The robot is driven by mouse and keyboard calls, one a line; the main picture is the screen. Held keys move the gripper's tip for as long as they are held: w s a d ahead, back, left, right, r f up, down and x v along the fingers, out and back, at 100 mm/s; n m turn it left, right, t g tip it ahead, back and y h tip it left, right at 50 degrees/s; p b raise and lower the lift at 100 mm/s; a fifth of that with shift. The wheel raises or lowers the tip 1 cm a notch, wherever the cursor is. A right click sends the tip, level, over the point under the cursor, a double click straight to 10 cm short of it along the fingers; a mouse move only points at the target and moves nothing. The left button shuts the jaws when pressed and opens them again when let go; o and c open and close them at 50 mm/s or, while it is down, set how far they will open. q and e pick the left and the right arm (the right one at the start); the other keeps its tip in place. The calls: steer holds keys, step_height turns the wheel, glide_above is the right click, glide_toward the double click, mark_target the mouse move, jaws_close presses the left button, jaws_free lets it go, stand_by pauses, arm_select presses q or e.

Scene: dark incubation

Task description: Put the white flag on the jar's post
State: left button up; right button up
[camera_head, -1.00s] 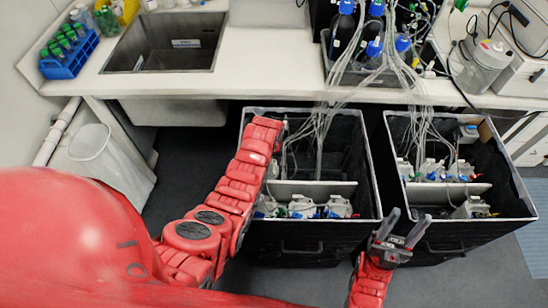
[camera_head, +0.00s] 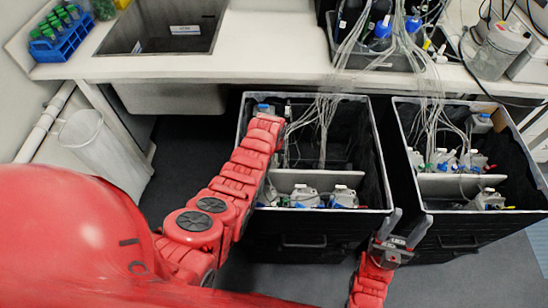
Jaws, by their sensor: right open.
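A clear jar (camera_head: 497,52) stands on the counter at the top right; I cannot make out a post on it. I cannot pick out a white flag in this view. My left arm reaches up to the back left of the left black bin; its far end is over the bin's left wall, and the fingers are hidden. My right gripper (camera_head: 391,226) is in front of the bins, at the left bin's front right corner, with its two grey fingers spread apart and nothing between them. It is well below and left of the jar.
The left black bin (camera_head: 300,240) and right black bin (camera_head: 465,236) hold several bottles with tubing. Bottles with blue caps (camera_head: 381,35) stand in a grey tray on the counter (camera_head: 270,60). A sink, a blue tube rack (camera_head: 61,37) and a white waste bin (camera_head: 103,158) are left.

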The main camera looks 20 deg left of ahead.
arm_select(q)
jaws_close()
steer(key=shift+r, duration=0.1)
steer(key=shift+r+p, duration=1.45)
steer(key=shift+r, duration=0.7)
